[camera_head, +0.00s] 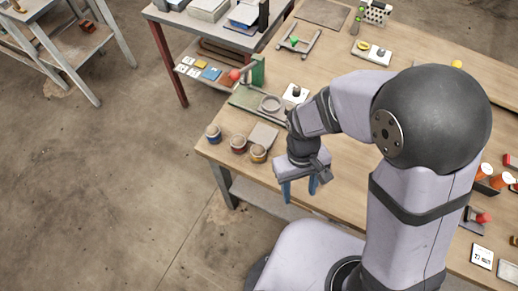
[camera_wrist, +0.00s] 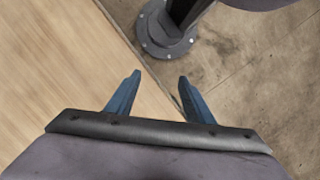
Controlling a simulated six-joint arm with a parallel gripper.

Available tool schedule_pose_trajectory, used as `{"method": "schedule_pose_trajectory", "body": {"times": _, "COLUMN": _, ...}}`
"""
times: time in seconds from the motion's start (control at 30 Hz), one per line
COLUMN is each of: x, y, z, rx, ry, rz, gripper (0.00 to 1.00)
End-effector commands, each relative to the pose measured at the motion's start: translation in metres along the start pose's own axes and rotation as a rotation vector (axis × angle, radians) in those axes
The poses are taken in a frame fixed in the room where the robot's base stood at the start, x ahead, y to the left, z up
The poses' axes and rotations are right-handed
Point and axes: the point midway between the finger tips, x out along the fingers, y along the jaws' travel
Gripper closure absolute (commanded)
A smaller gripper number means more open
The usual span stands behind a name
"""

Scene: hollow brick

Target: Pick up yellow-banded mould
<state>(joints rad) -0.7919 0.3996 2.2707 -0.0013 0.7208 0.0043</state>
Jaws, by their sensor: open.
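Three small round moulds stand in a row near the left corner of the wooden table in the head view. The yellow-banded mould (camera_head: 258,153) is the one nearest my gripper, the red-banded mould (camera_head: 238,143) is in the middle, and the blue-banded mould (camera_head: 213,133) is farthest left. My gripper (camera_head: 300,190) is to the right of the yellow-banded mould, apart from it, with blue fingers pointing down. In the wrist view my gripper (camera_wrist: 158,82) is open and empty over the table edge. No mould shows in that view.
A flat grey-brown plate (camera_head: 263,136) lies just behind the moulds. A green press-like fixture (camera_head: 257,72) with a red ball stands farther back. The wooden table (camera_wrist: 50,75) ends beneath my gripper, with concrete floor (camera_wrist: 270,70) beyond.

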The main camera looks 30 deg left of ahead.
Motion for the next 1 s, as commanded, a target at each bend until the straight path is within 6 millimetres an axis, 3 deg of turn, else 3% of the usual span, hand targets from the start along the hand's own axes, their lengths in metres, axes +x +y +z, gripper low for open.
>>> {"method": "schedule_pose_trajectory", "body": {"times": 0.1, "x": -0.001, "y": -0.029, "z": -0.038, "rx": -0.044, "ry": 0.020, "rz": 0.023, "gripper": 0.52}}
{"method": "schedule_pose_trajectory", "body": {"times": 0.27, "x": -0.010, "y": -0.048, "z": -0.095, "rx": 0.054, "ry": 0.093, "rz": 0.018, "gripper": 0.52}}
{"method": "schedule_pose_trajectory", "body": {"times": 0.4, "x": -0.045, "y": -0.055, "z": -0.149, "rx": 0.245, "ry": 0.212, "rz": -0.023, "gripper": 0.52}}
{"method": "schedule_pose_trajectory", "body": {"times": 0.47, "x": -0.057, "y": -0.057, "z": -0.162, "rx": 0.330, "ry": 0.243, "rz": -0.042, "gripper": 0.52}}
{"method": "schedule_pose_trajectory", "body": {"times": 0.7, "x": -0.062, "y": -0.057, "z": -0.165, "rx": 0.591, "ry": 0.243, "rz": -0.076, "gripper": 0.52}}
{"method": "schedule_pose_trajectory", "body": {"times": 1.0, "x": -0.060, "y": -0.057, "z": -0.165, "rx": 0.670, "ry": 0.239, "rz": -0.085, "gripper": 0.52}}
